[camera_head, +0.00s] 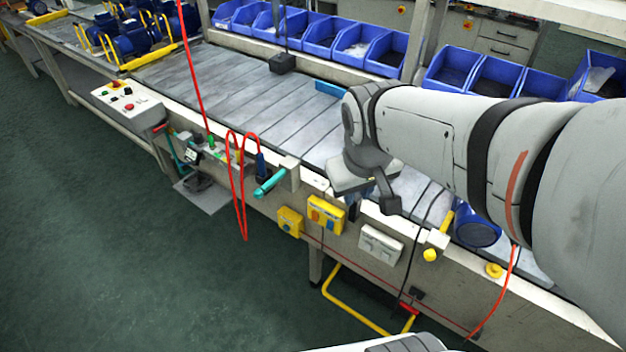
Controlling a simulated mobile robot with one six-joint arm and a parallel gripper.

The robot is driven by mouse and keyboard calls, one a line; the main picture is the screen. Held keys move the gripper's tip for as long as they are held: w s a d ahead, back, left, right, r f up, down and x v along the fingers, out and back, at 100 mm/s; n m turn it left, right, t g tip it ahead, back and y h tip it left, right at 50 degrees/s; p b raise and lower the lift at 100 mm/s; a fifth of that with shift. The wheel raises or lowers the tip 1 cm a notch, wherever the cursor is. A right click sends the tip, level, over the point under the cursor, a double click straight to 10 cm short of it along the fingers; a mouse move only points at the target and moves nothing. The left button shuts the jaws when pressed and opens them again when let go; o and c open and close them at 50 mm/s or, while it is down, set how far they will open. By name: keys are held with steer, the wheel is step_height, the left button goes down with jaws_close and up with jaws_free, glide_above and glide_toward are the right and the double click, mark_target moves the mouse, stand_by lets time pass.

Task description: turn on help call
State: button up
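No label reading "help call" is legible, so I cannot tell which control it is. A yellow control box (326,213) with orange and blue buttons is on the front side of the bench. A smaller yellow box (290,221) is to its left, and a pale double switch or socket box (380,244) is to its right. My gripper (354,207) is at the end of my arm, by the bench's front edge, just above and right of the yellow control box. It points down and its fingers are mostly hidden, so I cannot tell whether it is open.
A white panel (127,98) with buttons is at the left. A teal-handled tool (269,183) and red coiled hose (239,200) hang at the bench front. Blue bins (386,52) line the back. A yellow bar (352,312) sticks out low. Open green floor (110,240) lies at left.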

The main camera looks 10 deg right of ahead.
steer(key=w+f+b, duration=0.2)
steer(key=f, duration=0.1)
steer(key=w+a+f+n+b, duration=0.1)
steer(key=w+f+b, duration=0.1)
steer(key=f+b, duration=0.1)
steer(key=w+f+n+b, duration=0.1)
steer(key=w+f+b, duration=0.1)
steer(key=f, duration=0.3)
steer(key=shift+w+a+f+h+b, duration=0.1)
steer(key=shift+w+a+h+b, duration=0.1)
steer(key=shift+h+b, duration=0.2)
jaws_close()
steer(key=w+a+f+n+b, duration=0.2)
steer(key=w+f+b, duration=0.3)
steer(key=f, duration=0.4)
steer(key=w+a+f+n+h+b, duration=0.1)
steer(key=w+a+f+n+b, duration=0.1)
steer(key=w+f+b, duration=0.3)
step_height(320, 180, down, 4)
steer(key=b, duration=0.2)
steer(key=shift+f+n+g+b, duration=0.2)
steer(key=shift+n+g+b, duration=0.1)
steer(key=shift+n+b, duration=0.1)
